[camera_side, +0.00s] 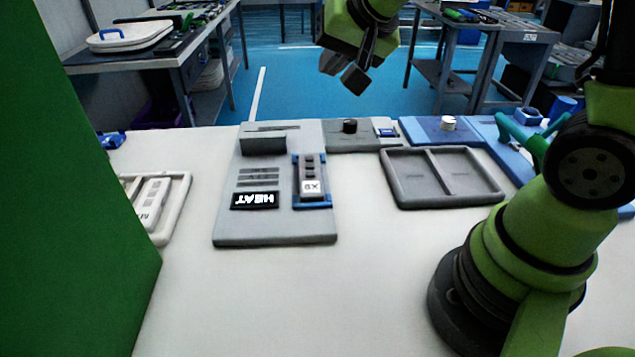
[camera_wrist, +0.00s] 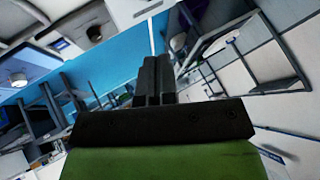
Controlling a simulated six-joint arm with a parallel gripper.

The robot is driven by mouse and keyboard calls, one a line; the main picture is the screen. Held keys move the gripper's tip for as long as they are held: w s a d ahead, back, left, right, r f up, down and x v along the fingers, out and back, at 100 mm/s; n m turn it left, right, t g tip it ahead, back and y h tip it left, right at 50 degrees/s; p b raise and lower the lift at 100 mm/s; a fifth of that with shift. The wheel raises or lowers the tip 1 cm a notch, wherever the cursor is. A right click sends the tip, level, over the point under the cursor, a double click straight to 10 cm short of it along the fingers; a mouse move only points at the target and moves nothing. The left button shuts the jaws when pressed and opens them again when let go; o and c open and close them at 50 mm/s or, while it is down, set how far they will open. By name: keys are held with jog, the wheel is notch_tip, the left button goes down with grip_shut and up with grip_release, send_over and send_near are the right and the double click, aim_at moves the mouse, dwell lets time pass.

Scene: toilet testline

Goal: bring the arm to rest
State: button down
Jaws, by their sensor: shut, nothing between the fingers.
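My gripper (camera_side: 356,77) hangs in the air at the top middle of the side view, above and behind the far edge of the white table (camera_side: 300,300). Its dark fingers are shut and empty. In the wrist view my gripper (camera_wrist: 154,62) shows two dark fingers side by side, touching, with nothing between them. My green arm stands at the right of the side view, and part of it is out of the picture.
A grey board marked HEAT (camera_side: 225,225) holds a blue-framed part (camera_side: 311,182). An empty two-part grey tray (camera_side: 400,193) lies right of it, a white tray (camera_side: 182,215) left. A green panel (camera_side: 60,220) blocks the left. The table front is clear.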

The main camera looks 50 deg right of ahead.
jog(key=s+a+r+n+y, duration=0.1)
jog(key=s+a+r+n, duration=0.1)
jog(key=s, duration=0.7)
jog(key=s+a+r+n+g+y, duration=0.1)
jog(key=s+a+r+n, duration=0.1)
jog(key=s, duration=0.7)
notch_tip(320, 180, up, 2)
jog(key=shift+s+a+y, duration=0.3)
jog(key=shift+a+y, duration=0.1)
jog(key=shift+a, duration=0.5)
